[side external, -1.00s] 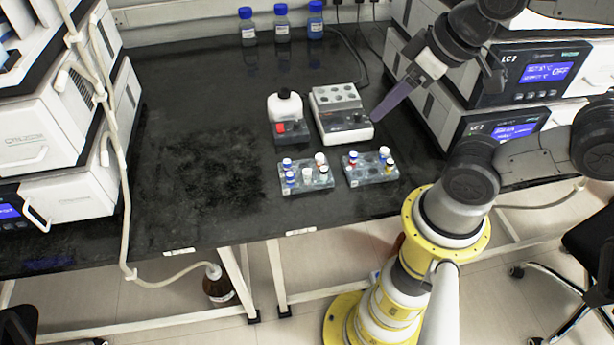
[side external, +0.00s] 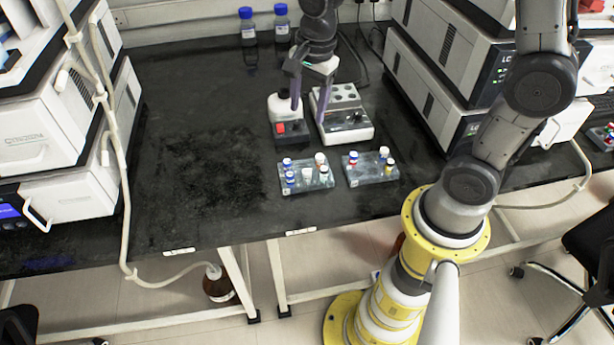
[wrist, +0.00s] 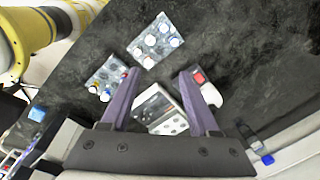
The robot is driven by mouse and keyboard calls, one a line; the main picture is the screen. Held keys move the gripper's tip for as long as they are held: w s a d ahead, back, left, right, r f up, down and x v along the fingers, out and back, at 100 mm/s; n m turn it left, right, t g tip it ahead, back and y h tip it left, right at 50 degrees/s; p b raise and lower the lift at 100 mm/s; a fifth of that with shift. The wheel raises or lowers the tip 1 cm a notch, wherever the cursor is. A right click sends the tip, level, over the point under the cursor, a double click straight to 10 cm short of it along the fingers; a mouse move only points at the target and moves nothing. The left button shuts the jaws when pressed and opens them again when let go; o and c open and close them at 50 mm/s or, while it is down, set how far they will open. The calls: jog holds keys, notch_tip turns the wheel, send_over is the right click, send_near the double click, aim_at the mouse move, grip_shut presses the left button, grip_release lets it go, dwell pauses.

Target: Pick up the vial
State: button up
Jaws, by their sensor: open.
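Several small capped vials stand in two clear racks on the black bench. In the wrist view these racks are upper middle (wrist: 143,57) and left (wrist: 96,77). My gripper (side external: 308,111) is open and empty, behind and above the racks, over the white devices. Its two purple fingers also show in the wrist view (wrist: 160,72).
A white block heater (side external: 350,128) and a mixer with a red button (side external: 292,131) stand behind the racks. Blue-capped bottles (side external: 248,28) stand at the back. White instruments (side external: 440,80) line the right side. The bench left of the racks is clear.

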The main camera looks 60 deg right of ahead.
jog(key=g, duration=0.1)
send_over(307, 171)
jog(key=f, duration=1.2)
jog(key=shift+d, duration=0.3)
jog(key=shift+a+f, duration=0.2)
jog(key=shift+f, duration=1.25)
jog(key=shift+a+f, duration=0.15)
jog(key=shift+f, duration=1.3)
grip_shut()
